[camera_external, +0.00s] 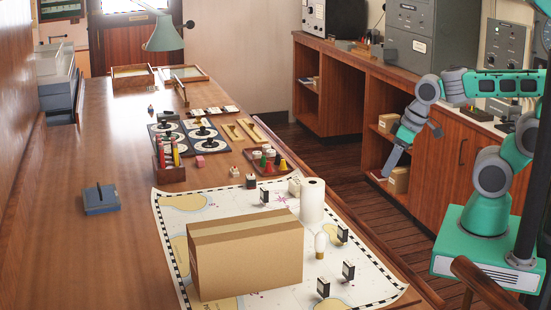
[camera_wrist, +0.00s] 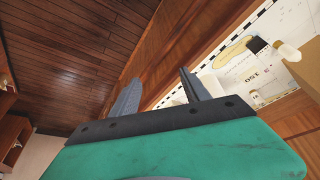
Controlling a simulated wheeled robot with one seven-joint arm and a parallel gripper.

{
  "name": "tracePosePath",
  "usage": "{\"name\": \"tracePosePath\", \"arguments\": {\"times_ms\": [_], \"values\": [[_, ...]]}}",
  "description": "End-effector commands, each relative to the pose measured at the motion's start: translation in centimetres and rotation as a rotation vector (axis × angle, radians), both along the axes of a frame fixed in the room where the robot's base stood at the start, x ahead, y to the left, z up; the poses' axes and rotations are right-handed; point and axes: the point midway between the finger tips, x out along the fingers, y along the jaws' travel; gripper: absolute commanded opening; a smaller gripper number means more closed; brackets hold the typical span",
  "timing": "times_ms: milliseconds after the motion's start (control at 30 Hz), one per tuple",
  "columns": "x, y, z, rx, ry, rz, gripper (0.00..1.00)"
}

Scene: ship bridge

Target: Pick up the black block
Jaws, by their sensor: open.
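A small dark block (camera_external: 251,182) sits at the far edge of the chart on the long wooden table in the external view. Several small black pieces with pale faces stand on the chart, one of them near the front right (camera_external: 348,270). I cannot tell for certain which is the black block. In the wrist view a black piece (camera_wrist: 257,45) shows on the chart. My gripper (camera_external: 384,174) hangs over the floor to the right of the table, tilted down and apart from all the pieces. In the wrist view its two fingers (camera_wrist: 158,88) are spread and nothing is between them.
A big cardboard box (camera_external: 245,260) stands on the chart (camera_external: 170,215), with a white paper roll (camera_external: 312,202) and a bulb (camera_external: 320,245) beside it. A tray with coloured pieces (camera_external: 268,161) lies behind. Wooden cabinets (camera_external: 440,175) stand at the right.

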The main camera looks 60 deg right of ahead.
Motion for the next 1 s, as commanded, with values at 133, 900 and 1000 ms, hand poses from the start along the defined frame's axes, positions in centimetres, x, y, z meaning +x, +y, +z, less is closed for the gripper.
{"name": "tracePosePath", "arguments": {"times_ms": [133,900,1000], "values": [[0.4,0.1,4.4,0.001,-0.036,0.014,0.55],[1.5,16.2,-9.3,0.315,-0.643,0.785,0.55],[1.5,17.3,-8.7,0.349,-0.736,0.792,0.55]]}}
